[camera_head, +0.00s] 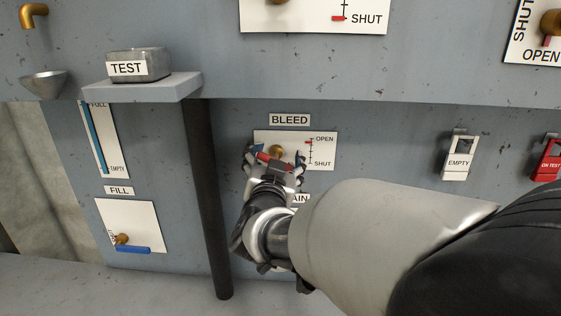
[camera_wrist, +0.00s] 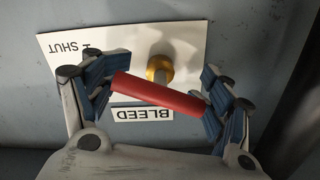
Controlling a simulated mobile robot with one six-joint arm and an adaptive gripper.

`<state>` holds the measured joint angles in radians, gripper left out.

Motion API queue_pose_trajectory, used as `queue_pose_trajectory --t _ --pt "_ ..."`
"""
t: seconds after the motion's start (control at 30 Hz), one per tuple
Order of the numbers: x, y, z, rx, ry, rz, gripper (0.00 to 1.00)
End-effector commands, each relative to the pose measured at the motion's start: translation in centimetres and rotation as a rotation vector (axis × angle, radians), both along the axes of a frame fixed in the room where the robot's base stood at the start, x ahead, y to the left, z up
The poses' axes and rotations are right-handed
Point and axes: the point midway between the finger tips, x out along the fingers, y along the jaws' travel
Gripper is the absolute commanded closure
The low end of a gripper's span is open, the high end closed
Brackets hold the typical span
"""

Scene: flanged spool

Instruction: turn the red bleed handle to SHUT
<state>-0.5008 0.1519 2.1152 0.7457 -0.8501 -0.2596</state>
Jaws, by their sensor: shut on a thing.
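The red bleed handle (camera_head: 263,157) sits on a brass hub (camera_head: 277,151) in front of the white plate (camera_head: 325,137) under the BLEED label (camera_head: 290,119). The plate's scale has OPEN at the top and SHUT at the bottom, with a red mark near OPEN. My gripper (camera_head: 274,156) is at the handle, its fingers hiding part of it. In the wrist view, which is upside down, the red handle (camera_wrist: 160,94) lies slanted between my gripper's blue-padded fingers (camera_wrist: 161,88). They are shut on its two ends. The brass hub (camera_wrist: 160,69) shows beyond it.
A dark vertical pipe (camera_head: 208,200) stands left of my gripper. A ledge (camera_head: 145,88) with a TEST block juts out at upper left. The blue FILL handle (camera_head: 133,249) is lower left. An EMPTY tag (camera_head: 459,162) hangs to the right. My arm hides the panel below.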

Motion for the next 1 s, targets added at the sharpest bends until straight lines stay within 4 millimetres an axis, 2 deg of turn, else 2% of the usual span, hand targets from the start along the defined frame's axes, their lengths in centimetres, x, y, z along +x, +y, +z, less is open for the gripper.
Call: queue_pose_trajectory --t 1.0 --pt "0.00 -0.02 0.13 0.966 -0.035 0.002 0.51"
